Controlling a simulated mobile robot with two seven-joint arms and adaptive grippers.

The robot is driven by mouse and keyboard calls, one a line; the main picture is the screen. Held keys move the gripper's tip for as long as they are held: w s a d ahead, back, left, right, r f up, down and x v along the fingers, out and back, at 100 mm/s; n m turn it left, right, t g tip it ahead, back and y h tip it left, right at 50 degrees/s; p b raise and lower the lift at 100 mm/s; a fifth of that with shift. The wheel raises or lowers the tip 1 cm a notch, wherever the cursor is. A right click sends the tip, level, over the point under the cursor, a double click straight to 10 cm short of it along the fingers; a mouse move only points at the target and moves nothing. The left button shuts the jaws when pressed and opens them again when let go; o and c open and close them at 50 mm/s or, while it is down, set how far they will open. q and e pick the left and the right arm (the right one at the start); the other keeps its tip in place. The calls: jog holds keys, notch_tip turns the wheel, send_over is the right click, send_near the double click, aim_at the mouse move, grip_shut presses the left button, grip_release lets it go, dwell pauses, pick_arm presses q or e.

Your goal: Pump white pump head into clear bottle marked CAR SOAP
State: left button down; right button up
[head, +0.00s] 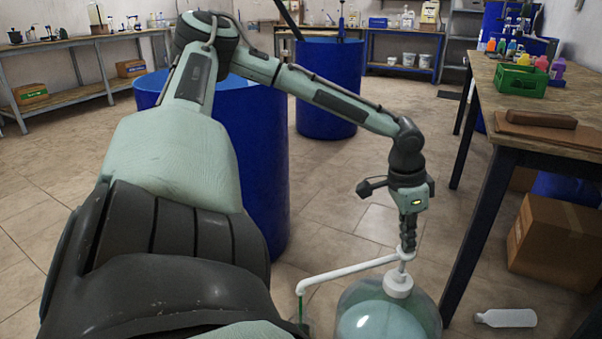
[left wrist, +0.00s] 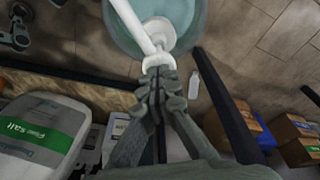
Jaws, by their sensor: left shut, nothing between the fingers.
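The white pump head (head: 398,283) sits on top of a large clear drum (head: 385,318) of pale teal liquid. Its long white spout (head: 345,270) points left and bends down at the tip, above the bottom edge of the head view. My left gripper (head: 407,246) is shut and empty, pointing down at the top of the pump. In the left wrist view its fingertips (left wrist: 160,72) are right at the pump head (left wrist: 157,35); I cannot tell whether they press on it. Something dark green shows under the spout tip, mostly cut off. No CAR SOAP marking is readable.
A whitish bottle (head: 506,318) lies on the floor right of the drum. A wooden table (head: 540,140) with a green crate (head: 520,80) and a cardboard box (head: 553,240) stand at right. Blue drums (head: 328,90) stand behind my arm. Tiled floor is free between.

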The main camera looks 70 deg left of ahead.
aim_at(404, 254)
pick_arm(q)
jog(key=shift+s+b+x, duration=0.2)
jog(key=shift+b+x, duration=0.5)
jog(key=shift+x, duration=0.25)
jog(key=shift+s+b+x, duration=0.15)
jog(key=shift+b+x, duration=0.55)
jog(key=shift+x, duration=0.25)
jog(key=p+v, duration=0.3)
jog(key=v, duration=0.1)
jog(key=w+p+v, duration=0.1)
jog(key=p+v, duration=0.1)
jog(key=shift+d+p, duration=0.1)
jog(key=shift+p, duration=0.2)
jog(key=shift+f, duration=0.1)
jog(key=shift+s+a+b+x, duration=0.1)
jog(key=shift+s+b+x, duration=0.1)
jog(key=shift+b+x, duration=0.7)
jog(key=shift+s+a+b+x, duration=0.1)
jog(key=shift+s+b+x, duration=0.05)
jog(key=shift+b+x, duration=0.8)
jog(key=shift+s+b+x, duration=0.2)
jog(key=shift+b+x, duration=0.55)
jog(key=shift+x, duration=0.3)
jog(key=p+v, duration=0.1)
jog(key=v, duration=0.1)
jog(key=p+v, duration=0.2)
jog(key=w+p+v, duration=0.1)
jog(key=p+v, duration=0.1)
jog(key=shift+w+d, duration=0.15)
jog(key=shift+d, duration=0.05)
